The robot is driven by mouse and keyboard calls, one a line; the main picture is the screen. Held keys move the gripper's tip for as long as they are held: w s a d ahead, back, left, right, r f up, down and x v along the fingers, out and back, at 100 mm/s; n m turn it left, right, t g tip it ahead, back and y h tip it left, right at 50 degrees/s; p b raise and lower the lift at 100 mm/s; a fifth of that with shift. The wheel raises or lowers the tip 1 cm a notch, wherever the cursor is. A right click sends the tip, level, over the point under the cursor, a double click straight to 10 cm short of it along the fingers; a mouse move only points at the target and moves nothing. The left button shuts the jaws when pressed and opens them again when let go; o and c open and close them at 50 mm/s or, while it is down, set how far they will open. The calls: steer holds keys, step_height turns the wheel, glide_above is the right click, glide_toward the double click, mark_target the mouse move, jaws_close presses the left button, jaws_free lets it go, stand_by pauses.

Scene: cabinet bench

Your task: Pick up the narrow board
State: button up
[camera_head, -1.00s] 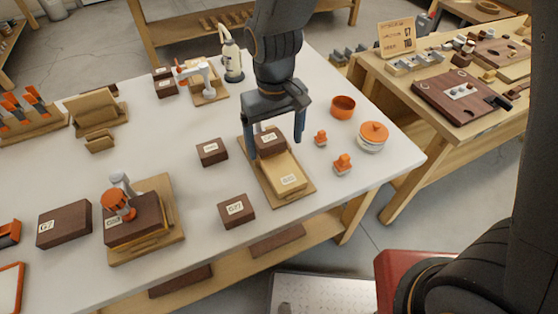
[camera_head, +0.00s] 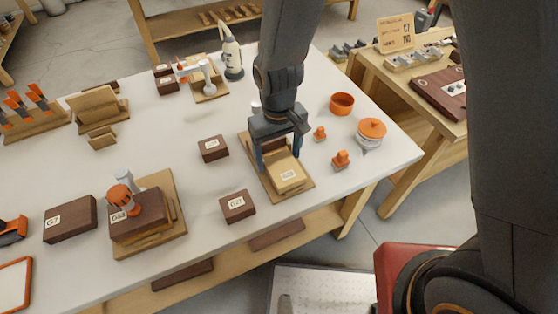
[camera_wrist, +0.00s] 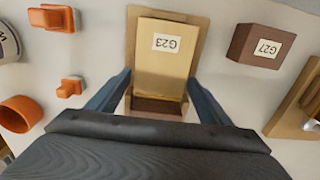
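The narrow board looks to be the pale wooden piece labelled G23 (camera_head: 288,176), lying on a flat wooden base (camera_head: 303,191). In the wrist view the same board (camera_wrist: 164,65) lies lengthwise, with the base's rim (camera_wrist: 131,45) around it. A dark brown block (camera_wrist: 157,105) sits at its near end, mostly under my gripper. My gripper (camera_head: 280,160) is open above the board's dark-block end. In the wrist view its fingers (camera_wrist: 157,98) stand apart on either side of the board. No contact shows, and the exact fingertip height is hard to tell.
Dark blocks (camera_head: 213,149) (camera_head: 237,206) lie left of the base. A clamped stack (camera_head: 140,222) is further left.

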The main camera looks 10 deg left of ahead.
steer(key=c, duration=0.9)
steer(key=shift+o, duration=0.2)
steer(key=shift+r, duration=0.1)
